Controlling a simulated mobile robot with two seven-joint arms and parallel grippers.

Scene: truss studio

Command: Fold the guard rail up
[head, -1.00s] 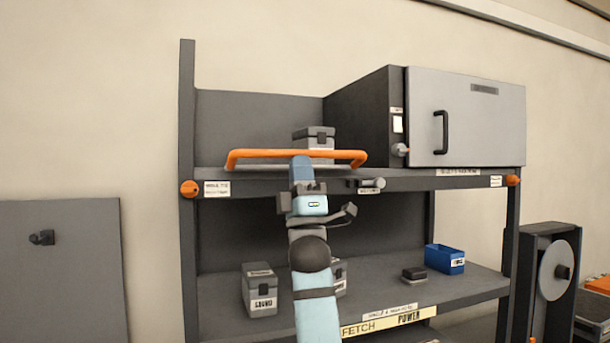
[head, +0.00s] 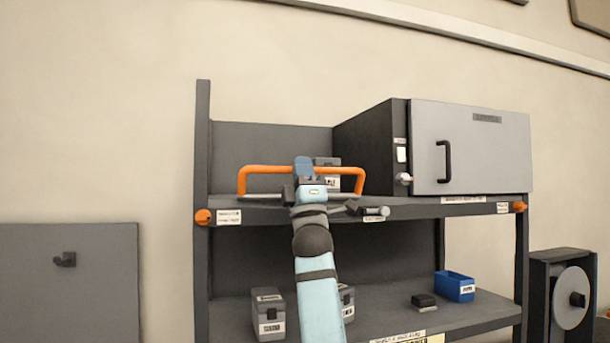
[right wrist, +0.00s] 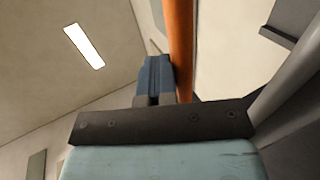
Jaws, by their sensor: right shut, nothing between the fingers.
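The guard rail (head: 270,170) is an orange bar with bent ends at the front of the upper shelf, standing up above the shelf edge. My right gripper (head: 304,165) is in front of the rail, with its blue fingers at the height of the top bar. In the right wrist view the orange bar (right wrist: 181,50) runs right beside the shut fingers (right wrist: 157,75), not between them. I cannot tell whether they touch. My right arm hides part of the shelf edge. My left gripper is not in view.
A grey case (head: 327,175) stands on the upper shelf behind the rail. A cabinet (head: 470,150) with a black handle stands to its right. A small cylinder (head: 376,211) sticks out at the shelf's front edge. The lower shelf (head: 385,305) holds cases and a blue bin (head: 455,286).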

